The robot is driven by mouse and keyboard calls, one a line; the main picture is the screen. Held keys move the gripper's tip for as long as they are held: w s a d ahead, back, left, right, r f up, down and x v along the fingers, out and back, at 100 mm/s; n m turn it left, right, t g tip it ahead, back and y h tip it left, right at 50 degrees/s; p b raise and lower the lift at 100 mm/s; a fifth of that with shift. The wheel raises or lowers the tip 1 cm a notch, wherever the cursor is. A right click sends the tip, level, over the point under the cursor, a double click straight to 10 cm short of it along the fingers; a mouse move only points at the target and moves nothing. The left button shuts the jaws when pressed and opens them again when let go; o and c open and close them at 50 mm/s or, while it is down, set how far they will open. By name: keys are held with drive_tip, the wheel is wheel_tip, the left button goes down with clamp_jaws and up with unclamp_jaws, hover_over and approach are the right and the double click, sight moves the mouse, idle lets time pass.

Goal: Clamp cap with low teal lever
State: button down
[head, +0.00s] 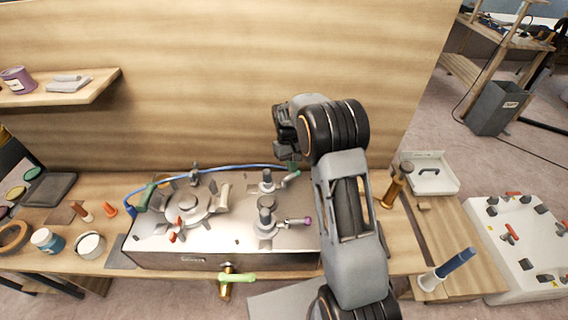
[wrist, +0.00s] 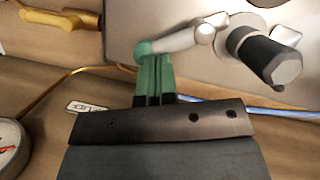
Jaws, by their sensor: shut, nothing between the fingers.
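The low teal-tipped lever (head: 291,176) reaches right from a small dark-topped clamp (head: 266,180) at the back right of the metal box (head: 230,237). In the wrist view the lever (wrist: 185,38) is silver, with a teal end (wrist: 144,50), beside the clamp's dark knob (wrist: 268,62). My gripper (wrist: 155,76) has green fingers, shut and empty, right at the teal end. I cannot tell whether they touch it. In the head view my gripper (head: 292,164) is just above the lever's tip, partly hidden by my arm. The cap under the clamp is not clearly visible.
A second clamp with a purple-tipped lever (head: 305,221) stands just in front. A round lid (head: 187,206) with several handles is on the left. A blue hose (head: 220,167) runs behind. A brass fitting (head: 393,190) stands to the right. A wooden wall (head: 220,80) rises behind.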

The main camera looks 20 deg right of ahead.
drive_tip(key=shift+s+d+m+y, duration=0.25)
drive_tip(key=shift+s+m+y, duration=0.1)
drive_tip(key=shift+m, duration=0.6)
drive_tip(key=shift+s+d+m+y, duration=0.25)
drive_tip(key=shift+s+m, duration=0.1)
drive_tip(key=shift+m, duration=0.6)
drive_tip(key=shift+s+d, duration=0.1)
drive_tip(key=shift+s, duration=0.2)
idle(0.5)
idle(0.5)
drive_tip(key=w+d+r, duration=0.1)
drive_tip(key=w+r, duration=0.5)
drive_tip(key=r, duration=0.4)
drive_tip(key=shift+w+d+r, duration=0.15)
drive_tip(key=shift+w+d, duration=0.15)
drive_tip(key=shift+d, duration=0.05)
